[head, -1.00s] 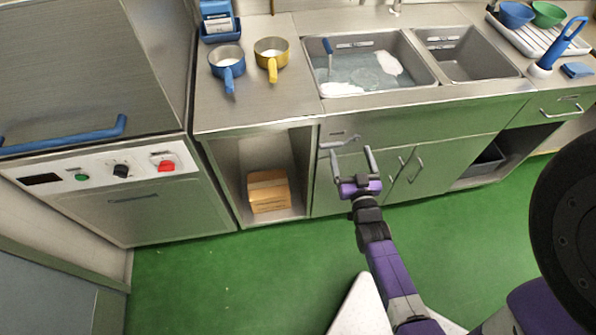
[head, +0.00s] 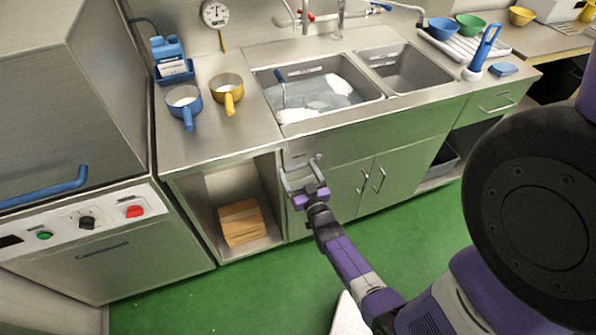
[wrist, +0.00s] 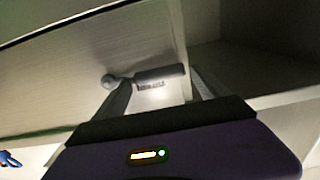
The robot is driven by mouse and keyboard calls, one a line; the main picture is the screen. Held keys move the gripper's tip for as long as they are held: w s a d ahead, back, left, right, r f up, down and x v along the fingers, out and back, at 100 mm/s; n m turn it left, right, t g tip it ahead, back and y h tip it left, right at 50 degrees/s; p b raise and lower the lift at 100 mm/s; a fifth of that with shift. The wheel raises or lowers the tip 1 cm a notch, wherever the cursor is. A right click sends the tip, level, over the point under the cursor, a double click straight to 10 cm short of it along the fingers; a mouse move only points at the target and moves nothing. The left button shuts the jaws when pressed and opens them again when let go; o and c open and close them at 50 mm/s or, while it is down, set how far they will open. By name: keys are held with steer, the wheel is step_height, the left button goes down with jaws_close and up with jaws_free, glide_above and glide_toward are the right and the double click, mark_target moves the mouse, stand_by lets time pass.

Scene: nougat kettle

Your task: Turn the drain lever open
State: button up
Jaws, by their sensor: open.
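A grey lever (wrist: 160,75) with a round pivot at its left end lies roughly level on the steel panel below the sink, a small dark label beside it. In the head view the lever (head: 297,157) shows small on the cabinet front, just beyond my fingertips. My gripper (head: 300,172) is open and empty in front of that panel. In the wrist view my open gripper (wrist: 160,90) has one finger on each side of the lever's bar; I cannot tell whether they touch it. The left sink basin (head: 320,88) holds water with white foam and a blue-handled item.
Left of the panel is an open bay with a cardboard box (head: 241,222). Cabinet door handles (head: 379,180) stand to the right. A blue pan (head: 184,101) and a yellow pan (head: 227,88) sit on the counter. The green floor (head: 240,285) in front is clear.

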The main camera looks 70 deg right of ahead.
jaws_close()
stand_by(0.4)
